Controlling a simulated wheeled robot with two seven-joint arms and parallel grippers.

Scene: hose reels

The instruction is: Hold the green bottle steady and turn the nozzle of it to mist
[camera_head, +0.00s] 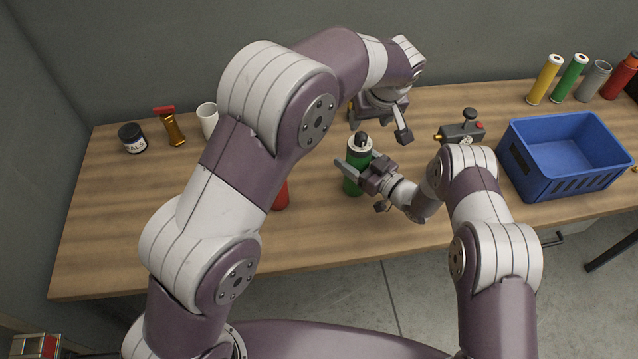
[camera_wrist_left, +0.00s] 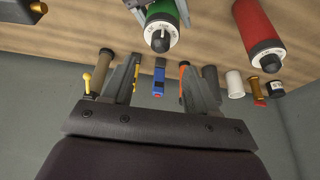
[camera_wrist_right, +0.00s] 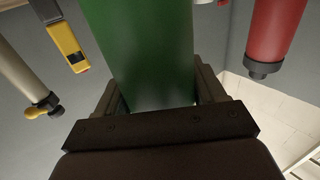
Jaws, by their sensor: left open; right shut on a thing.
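The green bottle (camera_head: 354,183) stands upright near the middle of the table, with a dark nozzle (camera_head: 361,140) on its white-ringed top. My right gripper (camera_head: 362,184) is shut around the bottle's body from the right; the right wrist view shows the green body (camera_wrist_right: 145,50) between its fingers. My left gripper (camera_head: 378,124) is open and empty, above and behind the bottle. In the left wrist view the nozzle (camera_wrist_left: 160,43) and its marked white ring face the camera, beyond the open fingertips (camera_wrist_left: 163,82). The ring's markings are too small to read.
A red bottle (camera_head: 281,196) stands left of the green one, partly behind my left arm. A black jar (camera_head: 132,139) and white cup (camera_head: 207,117) are at left.

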